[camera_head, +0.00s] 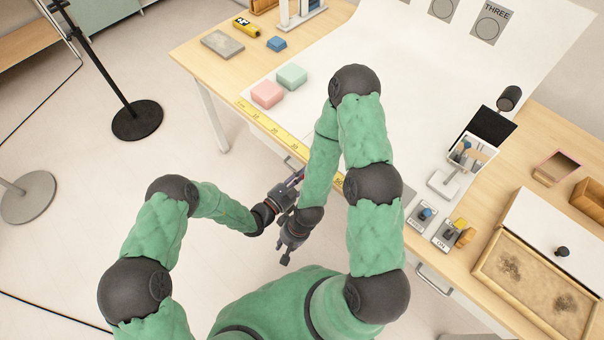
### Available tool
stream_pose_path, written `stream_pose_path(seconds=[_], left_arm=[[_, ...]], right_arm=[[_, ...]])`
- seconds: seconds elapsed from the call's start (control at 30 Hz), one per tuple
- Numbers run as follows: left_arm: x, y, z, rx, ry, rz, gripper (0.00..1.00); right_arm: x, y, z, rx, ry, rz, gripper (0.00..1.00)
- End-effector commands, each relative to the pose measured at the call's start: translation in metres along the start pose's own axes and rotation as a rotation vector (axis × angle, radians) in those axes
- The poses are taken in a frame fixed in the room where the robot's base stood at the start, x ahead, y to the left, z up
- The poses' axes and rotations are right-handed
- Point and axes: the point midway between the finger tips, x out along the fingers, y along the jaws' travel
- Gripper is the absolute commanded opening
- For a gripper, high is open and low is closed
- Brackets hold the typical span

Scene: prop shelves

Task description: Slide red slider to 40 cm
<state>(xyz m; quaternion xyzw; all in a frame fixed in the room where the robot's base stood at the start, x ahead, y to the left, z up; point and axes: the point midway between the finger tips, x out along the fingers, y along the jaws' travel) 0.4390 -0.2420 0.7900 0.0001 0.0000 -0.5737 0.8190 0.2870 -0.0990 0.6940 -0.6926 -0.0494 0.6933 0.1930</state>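A yellow ruler strip (262,119) with number marks runs along the table's front edge. My arms cover part of it. I cannot make out the red slider for certain; the ruler's middle stretch is hidden behind my arms and grippers. My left gripper (291,186) is at the front edge by the ruler, with small reddish and purple parts showing at its tip. Whether it is open or shut is too small to tell. My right gripper (283,253) hangs in front of the table edge, pointing down and away from the ruler. Its fingers look apart and empty.
A pink block (267,94) and a mint block (292,76) stand behind the ruler's left part. Switch boxes (419,216) and a small stand (446,184) are to the right. A framed sand tray (487,263) is at the far right. The white sheet's middle is clear.

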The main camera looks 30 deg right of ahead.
Motion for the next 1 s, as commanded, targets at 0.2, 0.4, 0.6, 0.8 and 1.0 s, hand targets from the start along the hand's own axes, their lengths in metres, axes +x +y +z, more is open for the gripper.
stream_pose_path(seconds=[0.2, 0.4, 0.6, 0.8, 1.0], left_arm=[[0.000, -0.001, -0.001, 0.000, 0.001, -0.003, 0.35], [0.000, -0.001, -0.001, 0.000, 0.001, -0.002, 0.48], [-0.002, 0.000, 0.000, 0.000, 0.001, 0.000, 0.48], [-0.023, 0.001, -0.001, -0.003, 0.001, 0.003, 0.48], [-0.054, 0.001, -0.001, -0.002, 0.001, 0.002, 0.48]], right_arm=[[0.000, 0.000, 0.000, 0.000, 0.000, 0.000, 0.27], [0.000, 0.000, 0.000, 0.000, 0.000, 0.000, 0.27], [0.000, 0.000, 0.000, 0.000, 0.000, 0.000, 0.27], [0.000, 0.000, 0.000, 0.000, 0.000, 0.000, 0.27], [0.000, 0.000, 0.000, 0.000, 0.000, 0.000, 0.27]])
